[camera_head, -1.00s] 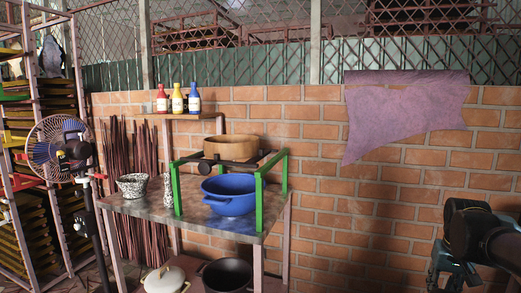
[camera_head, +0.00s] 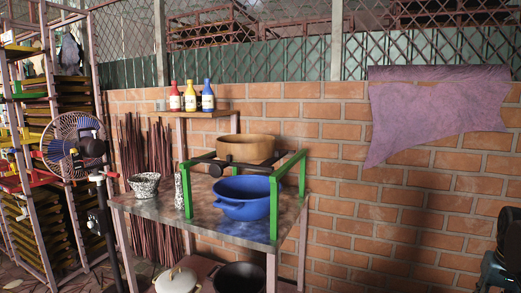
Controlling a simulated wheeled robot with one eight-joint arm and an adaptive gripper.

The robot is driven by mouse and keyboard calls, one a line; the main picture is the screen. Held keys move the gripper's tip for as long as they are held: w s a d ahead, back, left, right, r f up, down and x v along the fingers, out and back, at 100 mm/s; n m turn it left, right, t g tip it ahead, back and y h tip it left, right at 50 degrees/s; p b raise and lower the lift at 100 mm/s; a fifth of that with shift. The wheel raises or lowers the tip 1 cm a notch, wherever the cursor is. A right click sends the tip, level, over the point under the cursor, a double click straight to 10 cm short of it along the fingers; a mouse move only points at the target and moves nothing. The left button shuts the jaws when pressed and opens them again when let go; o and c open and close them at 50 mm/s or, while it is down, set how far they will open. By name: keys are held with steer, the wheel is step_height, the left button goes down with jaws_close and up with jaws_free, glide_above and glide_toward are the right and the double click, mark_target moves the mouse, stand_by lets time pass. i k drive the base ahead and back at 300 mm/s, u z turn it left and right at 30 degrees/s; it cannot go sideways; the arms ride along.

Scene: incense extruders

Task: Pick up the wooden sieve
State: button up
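The wooden sieve (camera_head: 246,148) is a round brown bowl shape. It appears to rest on dark bars across a green frame (camera_head: 274,207), above a blue pot (camera_head: 243,198). The frame and pot stand on a grey metal table (camera_head: 160,208). My gripper (camera_head: 498,268) shows only in part at the lower right edge, far to the right of the sieve and apart from it. Its fingers are cut off by the picture edge, so its opening cannot be made out.
A speckled bowl (camera_head: 144,185) and a speckled shaker (camera_head: 179,191) stand on the table's left. Bottles (camera_head: 191,97) stand on a raised shelf behind. A fan (camera_head: 77,148) is at left. Pots, one with a white lid (camera_head: 176,280), sit below. A brick wall (camera_head: 400,215) is behind.

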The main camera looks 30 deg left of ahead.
mark_target(243, 148)
steer(key=z, duration=0.05)
steer(key=i, duration=0.35)
steer(key=u, duration=1.5)
